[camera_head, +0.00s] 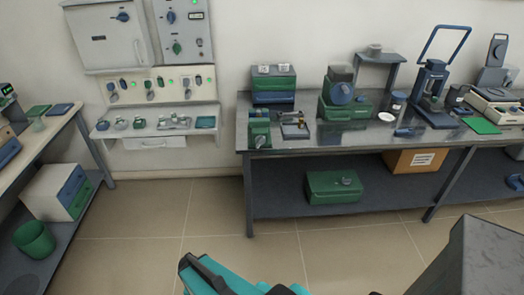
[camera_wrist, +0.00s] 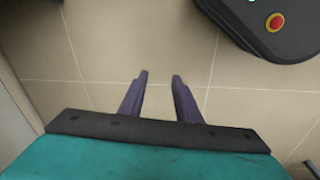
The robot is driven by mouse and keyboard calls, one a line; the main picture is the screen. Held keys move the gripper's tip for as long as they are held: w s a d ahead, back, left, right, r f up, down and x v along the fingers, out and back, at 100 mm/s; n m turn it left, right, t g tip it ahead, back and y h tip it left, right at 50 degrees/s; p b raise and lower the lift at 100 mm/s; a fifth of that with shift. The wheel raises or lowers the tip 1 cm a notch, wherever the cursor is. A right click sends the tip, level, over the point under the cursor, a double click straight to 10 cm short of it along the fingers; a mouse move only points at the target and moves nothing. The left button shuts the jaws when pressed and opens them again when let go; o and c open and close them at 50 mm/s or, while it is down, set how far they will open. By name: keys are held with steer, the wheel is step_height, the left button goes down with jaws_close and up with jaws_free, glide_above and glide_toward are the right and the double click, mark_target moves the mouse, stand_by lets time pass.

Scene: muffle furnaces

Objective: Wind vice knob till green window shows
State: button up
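A small green device with a round grey knob (camera_head: 260,141) on its front stands at the near left corner of the grey bench (camera_head: 360,142); it looks like the vice, but it is too small to be sure. I cannot make out any green window on it. My gripper (camera_wrist: 160,76) shows in the wrist view with its two dark fingers apart and nothing between them. It is over bare floor, well away from the bench.
Green and blue boxes (camera_head: 273,82), a green machine with a blue dial (camera_head: 341,95) and a blue press (camera_head: 431,84) stand on the bench. A wall shelf (camera_head: 160,133) and a side table (camera_head: 40,150) are at left. The tiled floor before the bench is clear.

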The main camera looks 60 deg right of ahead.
steer(key=w+d+r+n+t+h+p, duration=0.1)
steer(key=w+d+r+n+t+h, duration=0.1)
steer(key=d+r, duration=0.45)
steer(key=w+d+r+n+t+h, duration=0.2)
steer(key=w+d+r, duration=0.1)
steer(key=d, duration=0.7)
steer(key=w+d+r+n+t+h+p, duration=0.1)
steer(key=w+d+r+n+t+h, duration=0.15)
steer(key=d+r, duration=0.45)
steer(key=s+d+r+n+t+h+p, duration=0.1)
steer(key=s+d+r+n+h, duration=0.2)
steer(key=d+r, duration=0.6)
steer(key=s+d+r+n+t+h+p, duration=0.1)
steer(key=s+d+r+n+t+h, duration=0.1)
steer(key=s+d+r+n+h, duration=0.2)
steer(key=s+d+r, duration=0.3)
steer(key=d+r, duration=0.2)
steer(key=d, duration=0.2)
steer(key=shift+s+d, duration=0.35)
steer(key=shift+w+d+b, duration=0.15)
steer(key=shift+d+b, duration=0.05)
steer(key=shift+b, duration=0.35)
steer(key=b+x, duration=0.5)
steer(key=b, duration=0.2)
steer(key=shift+w+d+b, duration=0.1)
steer(key=shift+b, duration=0.2)
